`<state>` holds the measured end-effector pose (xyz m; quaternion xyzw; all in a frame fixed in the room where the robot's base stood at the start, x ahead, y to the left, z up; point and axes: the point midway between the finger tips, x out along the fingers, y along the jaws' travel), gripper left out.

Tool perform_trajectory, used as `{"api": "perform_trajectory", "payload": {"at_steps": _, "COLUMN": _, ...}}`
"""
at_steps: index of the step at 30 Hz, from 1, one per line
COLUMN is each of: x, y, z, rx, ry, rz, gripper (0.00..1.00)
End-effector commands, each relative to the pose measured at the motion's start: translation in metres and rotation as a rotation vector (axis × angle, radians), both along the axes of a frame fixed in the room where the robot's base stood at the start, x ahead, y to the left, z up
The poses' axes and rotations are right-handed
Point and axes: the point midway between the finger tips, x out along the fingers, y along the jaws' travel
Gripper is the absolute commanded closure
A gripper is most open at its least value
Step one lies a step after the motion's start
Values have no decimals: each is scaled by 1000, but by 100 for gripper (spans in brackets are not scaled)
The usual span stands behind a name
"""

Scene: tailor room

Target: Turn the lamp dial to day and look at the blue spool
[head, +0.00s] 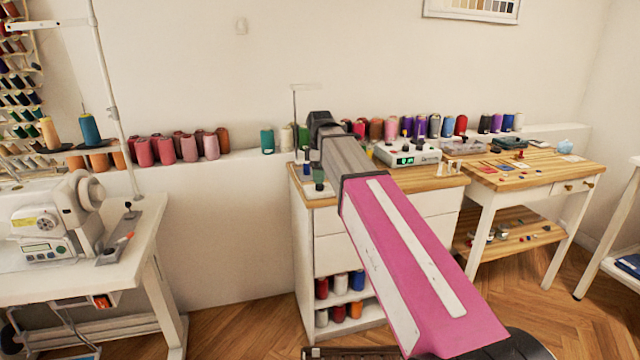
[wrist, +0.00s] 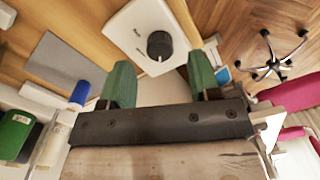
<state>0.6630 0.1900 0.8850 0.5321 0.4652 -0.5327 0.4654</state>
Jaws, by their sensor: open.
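In the wrist view, a black round dial (wrist: 159,45) sits on a white plate (wrist: 130,20) with small dark markings too small to read. My gripper (wrist: 160,80) is open, its two green fingertips apart on either side below the dial, with nothing between them. I cannot tell how far above the plate they are. A blue spool (wrist: 79,93) with a white end lies left of the left fingertip, beside a grey flat piece. In the head view, my pink arm reaches to the wooden-topped cabinet and its end is hidden. The dial's setting cannot be read.
A green spool (wrist: 14,135) lies at the left in the wrist view. In the head view, a white box with a green display (head: 405,158) stands on the cabinet (head: 330,258). Spools line the wall ledge. A sewing machine (head: 55,220) is left, a wooden table (head: 540,168) right.

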Motion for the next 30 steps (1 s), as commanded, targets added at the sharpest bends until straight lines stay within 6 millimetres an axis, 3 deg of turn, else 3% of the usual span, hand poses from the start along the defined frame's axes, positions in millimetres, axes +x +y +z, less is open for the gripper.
{"api": "perform_trajectory", "payload": {"at_steps": 9, "x": 0, "y": 0, "z": -32, "rx": 0, "ry": 0, "rz": 0, "gripper": 43}}
{"api": "perform_trajectory", "payload": {"at_steps": 20, "x": 0, "y": 0, "z": -34, "rx": 1, "ry": 0, "rz": -1, "gripper": 43}}
{"api": "perform_trajectory", "payload": {"at_steps": 24, "x": 0, "y": 0, "z": -34, "rx": 1, "ry": 0, "rz": -1, "gripper": 89}}
{"api": "perform_trajectory", "payload": {"at_steps": 25, "x": 0, "y": 0, "z": -34, "rx": 1, "ry": 0, "rz": -1, "gripper": 93}}
{"api": "perform_trajectory", "payload": {"at_steps": 30, "x": 0, "y": 0, "z": -34, "rx": 1, "ry": 0, "rz": -3, "gripper": 92}}
